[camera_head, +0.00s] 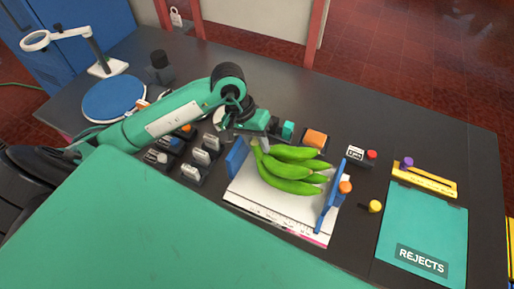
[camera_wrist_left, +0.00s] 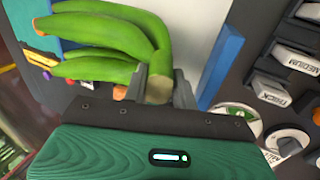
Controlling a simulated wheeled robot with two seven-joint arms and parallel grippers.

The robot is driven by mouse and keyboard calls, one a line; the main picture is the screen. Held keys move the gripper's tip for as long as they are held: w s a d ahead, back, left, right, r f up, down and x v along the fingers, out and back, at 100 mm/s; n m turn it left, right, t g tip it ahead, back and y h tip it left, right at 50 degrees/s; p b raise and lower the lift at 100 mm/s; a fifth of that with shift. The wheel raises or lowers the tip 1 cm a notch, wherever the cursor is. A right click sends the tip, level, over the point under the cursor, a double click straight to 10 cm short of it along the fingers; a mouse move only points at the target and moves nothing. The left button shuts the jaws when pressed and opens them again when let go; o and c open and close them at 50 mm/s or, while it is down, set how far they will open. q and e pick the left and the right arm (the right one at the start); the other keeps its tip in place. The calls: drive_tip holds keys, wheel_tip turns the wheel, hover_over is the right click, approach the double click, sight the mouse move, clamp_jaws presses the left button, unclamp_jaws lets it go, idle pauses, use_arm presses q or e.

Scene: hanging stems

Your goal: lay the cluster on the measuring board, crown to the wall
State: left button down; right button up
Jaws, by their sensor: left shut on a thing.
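The green banana cluster (camera_head: 287,170) is over the white measuring board (camera_head: 245,198), fingers pointing right and crown at the left. A short blue wall (camera_head: 236,157) stands at the board's left end and a longer blue one (camera_head: 328,203) at its right. My left gripper (camera_head: 262,144) is shut on the crown. In the left wrist view the gripper (camera_wrist_left: 162,88) grips the cut crown of the cluster (camera_wrist_left: 110,35), a finger on each side. The blue wall (camera_wrist_left: 222,66) is beside the crown, with a gap. I cannot tell whether the cluster touches the board. My right gripper is not in view.
A teal rejects mat (camera_head: 425,225) lies at the right, with a yellow gauge (camera_head: 425,178) behind it. Several labelled blocks (camera_head: 203,155) stand left of the board. An orange-topped block (camera_head: 314,139) is behind it. A blue disc (camera_head: 114,98) and magnifier stand (camera_head: 105,66) are at the back left.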

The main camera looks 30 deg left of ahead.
use_arm(q)
drive_tip(key=shift+f+p, duration=0.5)
drive_tip(key=shift+f, duration=1.45)
drive_tip(key=shift+f+b, duration=0.2)
drive_tip(key=shift+b, duration=0.1)
drive_tip(key=c, duration=1.1)
unclamp_jaws()
